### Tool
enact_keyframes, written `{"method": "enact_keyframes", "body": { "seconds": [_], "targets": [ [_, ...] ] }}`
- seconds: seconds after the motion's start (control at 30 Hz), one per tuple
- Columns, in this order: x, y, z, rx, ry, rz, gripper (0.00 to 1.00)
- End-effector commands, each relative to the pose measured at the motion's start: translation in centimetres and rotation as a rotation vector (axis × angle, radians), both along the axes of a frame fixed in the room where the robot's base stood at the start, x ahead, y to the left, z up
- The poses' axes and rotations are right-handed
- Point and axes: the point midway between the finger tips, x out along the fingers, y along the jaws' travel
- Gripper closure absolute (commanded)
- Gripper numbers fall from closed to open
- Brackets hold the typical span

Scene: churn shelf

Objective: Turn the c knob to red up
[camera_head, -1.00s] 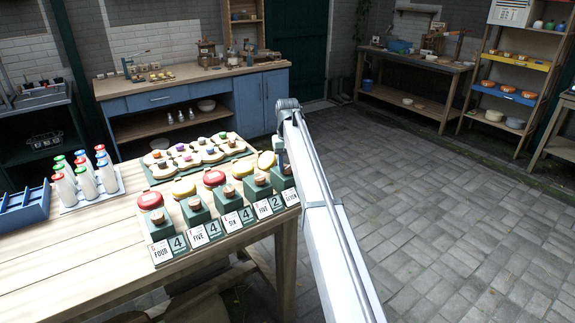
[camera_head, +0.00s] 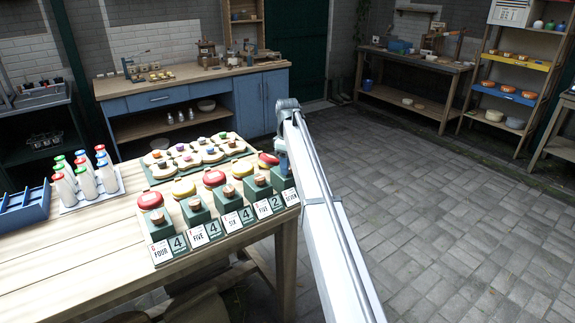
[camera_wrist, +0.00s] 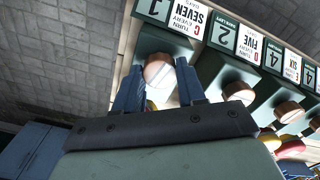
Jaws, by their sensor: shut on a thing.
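The c knob (camera_wrist: 159,70) is a round wooden knob on the green block beside the card "C SEVEN" (camera_wrist: 184,22) in the wrist view. My gripper (camera_wrist: 160,82) is shut on this knob, with one blue finger on each side. In the head view my gripper (camera_head: 282,163) is at the rightmost green block (camera_head: 281,182), and the arm hides part of it. The disc (camera_head: 268,160) behind that block shows red on top; its lower part is hard to see.
Several more knob blocks stand in a row to the left, such as the one marked FIVE (camera_head: 257,183), with red and yellow discs behind. A board of coloured pieces (camera_head: 195,157) lies farther back. Bottles (camera_head: 87,185) stand at the left. The floor to the right is clear.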

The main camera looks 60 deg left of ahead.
Motion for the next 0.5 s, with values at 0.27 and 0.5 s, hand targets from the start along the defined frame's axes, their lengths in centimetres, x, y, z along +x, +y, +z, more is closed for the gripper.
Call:
{"method": "enact_keyframes", "body": {
  "seconds": [0.27, 0.5],
  "targets": [
    [0.01, 0.02, 0.04, 0.001, -0.001, 0.172, 0.91],
    [0.01, 0.02, 0.04, 0.001, -0.001, 0.25, 0.91]
  ]
}}
